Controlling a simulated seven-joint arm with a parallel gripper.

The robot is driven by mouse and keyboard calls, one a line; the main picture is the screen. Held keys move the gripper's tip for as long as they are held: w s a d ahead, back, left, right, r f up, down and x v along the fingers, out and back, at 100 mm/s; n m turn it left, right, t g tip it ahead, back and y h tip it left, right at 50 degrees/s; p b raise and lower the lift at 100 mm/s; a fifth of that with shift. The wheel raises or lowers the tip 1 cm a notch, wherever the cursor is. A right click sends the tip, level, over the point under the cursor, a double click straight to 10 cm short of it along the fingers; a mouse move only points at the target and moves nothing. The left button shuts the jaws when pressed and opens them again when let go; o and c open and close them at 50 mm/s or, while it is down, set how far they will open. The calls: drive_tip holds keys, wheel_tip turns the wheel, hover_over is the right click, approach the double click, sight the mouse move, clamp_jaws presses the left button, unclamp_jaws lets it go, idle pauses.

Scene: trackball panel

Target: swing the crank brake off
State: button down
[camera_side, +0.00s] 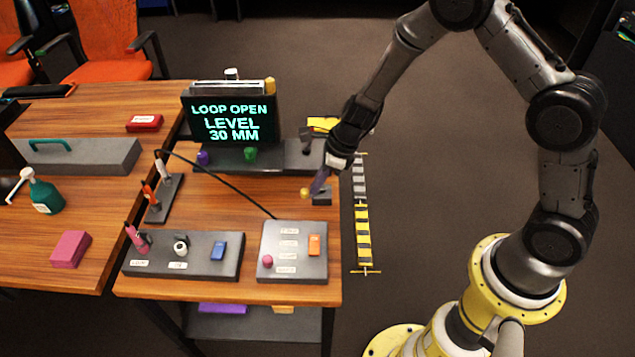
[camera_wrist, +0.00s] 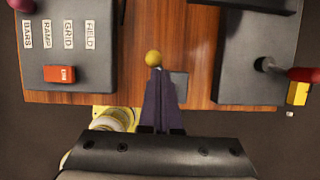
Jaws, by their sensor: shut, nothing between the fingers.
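A yellow ball knob (camera_side: 304,193) sits by a small dark grey block (camera_side: 322,198) near the table's right edge; I take these for the crank brake. In the wrist view the knob (camera_wrist: 153,58) lies just beyond my fingertips and the block (camera_wrist: 179,86) just right of them. My gripper (camera_side: 316,187) is shut and empty, pointing down beside the knob; it also shows in the wrist view (camera_wrist: 157,72). I cannot tell whether the fingers touch the knob. The knob's arm is hidden. A red-handled crank (camera_wrist: 302,74) stands on the grey panel at right in the wrist view.
A grey console (camera_side: 293,240) with an orange switch (camera_side: 314,245) stands in front. The back panel (camera_side: 230,158) carries purple and green knobs below a screen (camera_side: 230,117) reading "LOOP OPEN LEVEL 30 MM". A black cable crosses the table. Bare wood lies left of the knob.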

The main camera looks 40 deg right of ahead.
drive_tip(key=shift+w+m, duration=0.25)
drive_tip(key=shift+m, duration=0.55)
idle(1.8)
idle(0.9)
drive_tip(key=shift+s+d, duration=0.15)
drive_tip(key=shift+d, duration=0.6)
drive_tip(key=shift+s+d, duration=0.4)
drive_tip(key=shift+d, duration=0.05)
drive_tip(key=shift+s+d, duration=1.05)
drive_tip(key=v, duration=1)
drive_tip(key=shift+w+a, duration=0.1)
